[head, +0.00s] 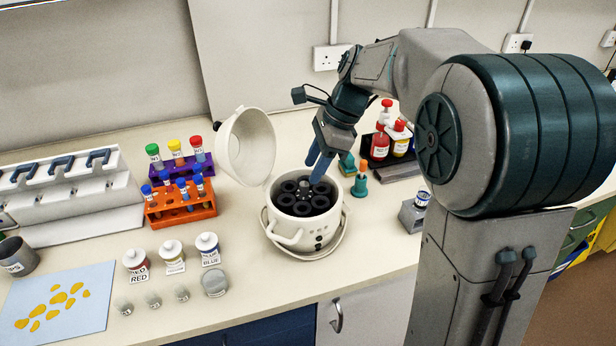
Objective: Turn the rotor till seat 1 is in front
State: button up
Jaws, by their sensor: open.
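The rotor (304,206) is a dark ring of several round seats inside a white centrifuge (288,234) at the middle of the bench. The centrifuge's round lid (247,147) stands open on its left. My gripper (314,173) points down over the rotor from the back right, with its blue fingers apart and close above the rotor's middle. I cannot tell whether the fingers touch the rotor. Seat numbers are too small to read, so I cannot tell where seat 1 is. The fingers hide part of the rotor's back.
An orange tube rack (180,211) and a purple rack (187,168) stand left of the lid. Labelled jars (172,257) are at the front left. A teal bottle (360,184) and red-topped bottles (381,140) stand right and behind. Bench is clear in front of the centrifuge.

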aim_at(305, 184)
jog(key=shift+x, duration=2)
grip_shut()
